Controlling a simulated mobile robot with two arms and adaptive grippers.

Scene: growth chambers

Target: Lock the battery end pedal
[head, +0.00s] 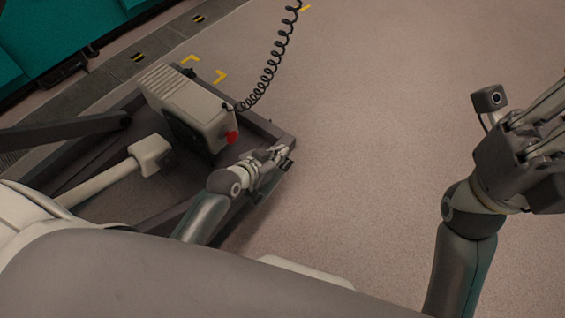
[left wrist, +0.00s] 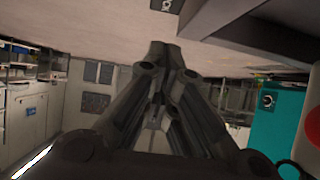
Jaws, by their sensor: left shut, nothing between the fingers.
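A beige battery box (head: 184,103) with a red knob (head: 232,137) stands on a dark floor-level frame (head: 272,130) in the head view. My left gripper (head: 276,158) is low at the near right corner of that frame, right of and below the box. In the left wrist view its fingers (left wrist: 165,52) are together and hold nothing. A small dark piece (head: 287,165) shows beside the fingers at the frame's end; I cannot tell for sure whether it is the pedal or how it is set. My right gripper (head: 540,145) is raised at the right edge, partly cut off.
A black coiled cord (head: 268,72) hangs down to the battery box. A light actuator (head: 151,157) lies left of the box inside the frame. A teal cabinet (head: 45,35) stands at the back left. The floor (head: 380,110) right of the frame is clear.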

